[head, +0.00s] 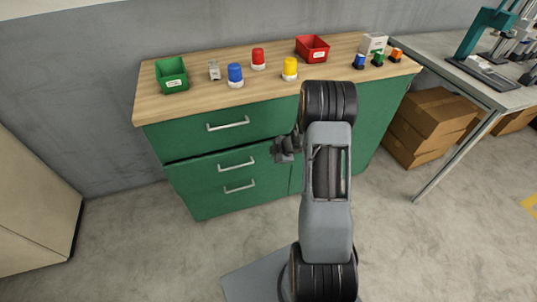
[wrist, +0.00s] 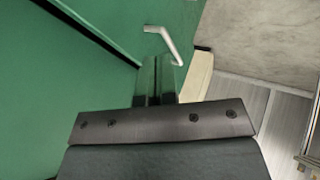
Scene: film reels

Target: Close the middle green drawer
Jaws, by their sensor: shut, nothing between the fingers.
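The green cabinet has a column of drawers at its left. The middle green drawer (head: 204,171) has a silver handle (head: 237,164) and sits between the top drawer (head: 190,134) and the bottom drawer (head: 205,202). A dark gap runs along its upper edge; I cannot tell how far it stands out. My gripper (head: 279,150) is shut and empty, at the right of the drawers near the middle drawer's upper right end. In the wrist view the shut fingers (wrist: 156,72) point towards green panels, with a silver handle (wrist: 166,43) just beyond. Contact cannot be told.
The wooden top (head: 200,97) holds a green bin (head: 171,75), a red bin (head: 312,49) and several coloured small items. Cardboard boxes (head: 430,122) stand under a grey table at right. A beige cabinet (head: 35,190) stands at left. Floor before the drawers is clear at left.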

